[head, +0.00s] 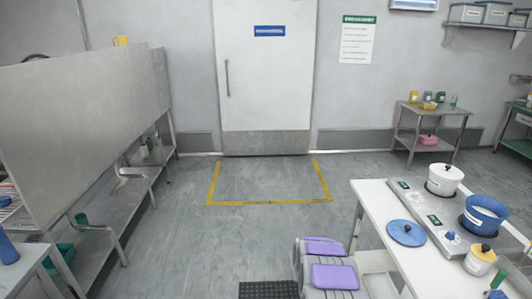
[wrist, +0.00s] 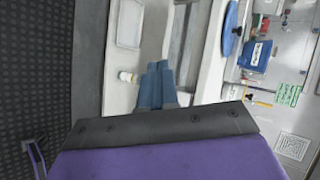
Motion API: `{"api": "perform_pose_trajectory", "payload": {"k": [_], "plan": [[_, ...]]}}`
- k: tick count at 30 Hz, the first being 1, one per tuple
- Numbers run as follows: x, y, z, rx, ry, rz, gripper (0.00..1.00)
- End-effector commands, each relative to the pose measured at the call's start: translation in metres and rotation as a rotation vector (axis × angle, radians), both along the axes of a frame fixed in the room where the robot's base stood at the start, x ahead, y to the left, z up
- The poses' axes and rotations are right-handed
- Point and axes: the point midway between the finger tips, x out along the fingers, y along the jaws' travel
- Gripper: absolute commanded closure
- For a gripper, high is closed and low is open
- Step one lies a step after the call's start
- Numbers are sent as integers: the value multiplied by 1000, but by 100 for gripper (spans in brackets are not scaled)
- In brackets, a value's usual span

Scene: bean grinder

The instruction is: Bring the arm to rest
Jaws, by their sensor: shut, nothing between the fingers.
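My gripper (wrist: 158,85) shows in the wrist view as two blue fingers lying side by side, shut and with nothing between them. Behind them is a black and purple part of my own body that fills the lower picture. In the head view, grey and purple parts of mine show at the bottom centre, beside the white table (head: 368,205). I cannot make out the fingers there. The wrist picture is turned on its side.
A bench with a tall panel (head: 85,120) lines the left. The floor before the closed door (head: 265,80) is clear.

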Motion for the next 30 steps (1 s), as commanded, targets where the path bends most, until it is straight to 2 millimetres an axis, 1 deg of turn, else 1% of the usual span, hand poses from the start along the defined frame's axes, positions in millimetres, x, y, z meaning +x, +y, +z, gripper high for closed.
{"api": "perform_pose_trajectory", "payload": {"k": [1,3,7,10,14,18,20,21,23,24,26,27,29,30], "plan": [[11,15,18,24,1,71,100],[21,35,40,52,13,180,100],[32,73,80,91,39,388,100],[31,101,112,107,62,549,100],[19,141,154,109,93,760,100],[-8,181,192,83,144,980,100],[-23,196,209,68,165,1073,100],[-34,206,218,56,184,1134,100],[-53,218,231,36,215,1224,100],[-67,226,239,25,236,1286,100],[-88,233,252,2,264,1371,100],[-104,237,258,-10,287,1429,100],[-128,240,267,-33,325,1512,100],[-145,243,272,-50,352,1567,100]]}}
